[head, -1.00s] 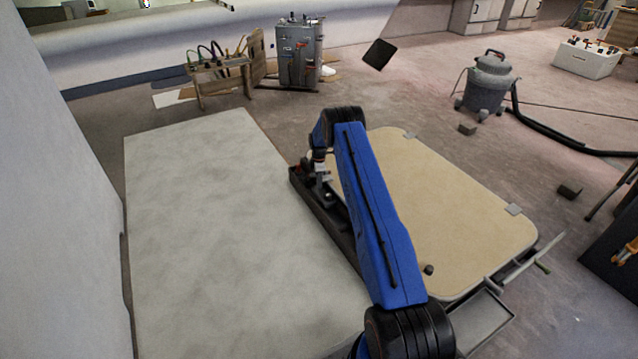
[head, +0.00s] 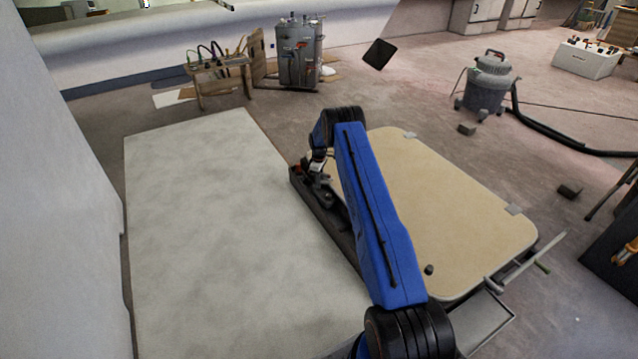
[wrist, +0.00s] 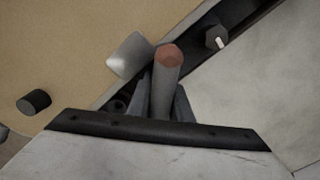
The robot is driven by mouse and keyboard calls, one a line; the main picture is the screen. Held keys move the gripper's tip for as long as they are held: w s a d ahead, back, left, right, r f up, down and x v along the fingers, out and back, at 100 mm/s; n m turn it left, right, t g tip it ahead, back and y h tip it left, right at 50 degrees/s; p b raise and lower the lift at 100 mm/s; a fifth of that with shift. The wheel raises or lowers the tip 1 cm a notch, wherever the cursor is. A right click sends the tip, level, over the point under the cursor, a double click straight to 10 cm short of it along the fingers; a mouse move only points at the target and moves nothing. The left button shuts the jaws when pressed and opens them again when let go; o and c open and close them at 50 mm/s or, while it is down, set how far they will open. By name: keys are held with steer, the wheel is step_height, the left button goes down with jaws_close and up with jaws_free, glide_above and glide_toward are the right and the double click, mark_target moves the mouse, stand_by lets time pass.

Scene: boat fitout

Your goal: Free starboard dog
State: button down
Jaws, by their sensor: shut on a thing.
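The dog's grey round lever with a dull red end (wrist: 168,58) stands in the middle of the wrist view. My gripper (wrist: 164,104) has a finger on each side of this lever and is shut on it. In the head view, my gripper (head: 314,172) is low over the far end of a dark channel (head: 335,228) between the pale panel and the tan hatch lid (head: 445,195). My blue arm hides part of the lid and channel there. The dog's foot is hidden by the fingers, so I cannot tell how it sits.
A pale grey block (wrist: 130,55) is close beside the lever, and a dark hex knob (wrist: 215,38) sits in the channel. A dark stub (wrist: 35,102) stands on the lid. The pale panel (head: 215,230) is bare. A vacuum (head: 487,85) stands well clear behind.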

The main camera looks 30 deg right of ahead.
steer(key=m, duration=0.5)
steer(key=shift+m, duration=0.3)
steer(key=c, duration=2.5)
jaws_free()
steer(key=m, duration=0.6)
steer(key=shift+o, duration=0.3)
steer(key=shift+m, duration=0.4)
steer(key=shift+o, duration=0.2)
steer(key=o, duration=0.8)
steer(key=shift+c, duration=0.2)
